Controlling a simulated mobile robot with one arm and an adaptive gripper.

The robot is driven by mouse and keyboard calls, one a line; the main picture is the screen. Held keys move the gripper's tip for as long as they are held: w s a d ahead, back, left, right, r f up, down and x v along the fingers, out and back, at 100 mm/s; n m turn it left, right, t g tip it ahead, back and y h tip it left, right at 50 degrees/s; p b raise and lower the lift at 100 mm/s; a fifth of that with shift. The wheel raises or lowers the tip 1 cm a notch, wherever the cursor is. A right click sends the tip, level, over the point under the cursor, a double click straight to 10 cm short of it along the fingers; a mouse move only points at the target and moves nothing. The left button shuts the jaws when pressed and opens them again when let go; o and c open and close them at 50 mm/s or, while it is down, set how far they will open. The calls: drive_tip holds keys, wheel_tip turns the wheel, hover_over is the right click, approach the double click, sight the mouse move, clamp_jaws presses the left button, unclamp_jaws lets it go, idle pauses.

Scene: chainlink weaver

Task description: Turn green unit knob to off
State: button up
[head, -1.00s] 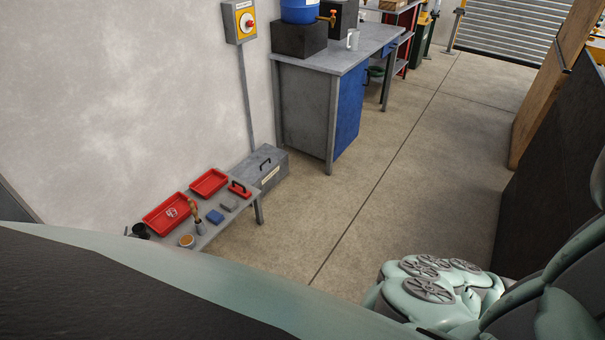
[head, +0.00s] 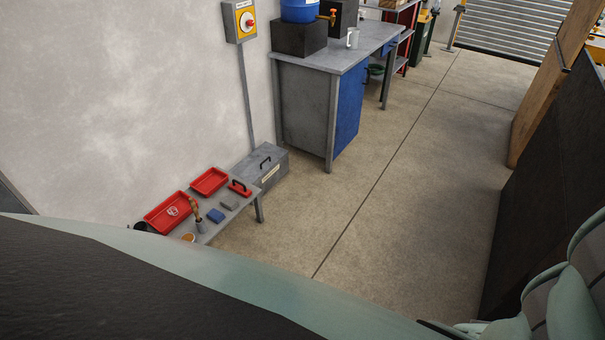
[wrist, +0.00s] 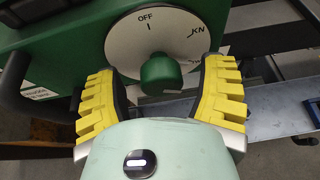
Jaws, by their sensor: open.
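In the wrist view the green knob (wrist: 161,75) sits on a white round dial (wrist: 122,44) on the face of the green unit (wrist: 68,50). The dial reads OFF near its top and another label at its right. A label at the lower right is partly hidden. I cannot tell which mark the knob points at. My gripper (wrist: 163,90) has yellow ribbed fingers, open, one to the left and one to the right of the knob, with gaps between. The head view shows neither the knob nor my gripper.
In the wrist view a dark handle (wrist: 14,82) is at the left and a grey metal rail (wrist: 275,105) at the right. In the head view a low bench (head: 238,212) with red trays stands by the wall. A workbench (head: 345,62) stands behind. The floor (head: 400,200) between is clear.

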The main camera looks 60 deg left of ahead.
drive_tip(key=shift+d+f, duration=0.1)
drive_tip(key=shift+d, duration=0.25)
drive_tip(key=shift+o, duration=0.3)
drive_tip(key=c, duration=1.3)
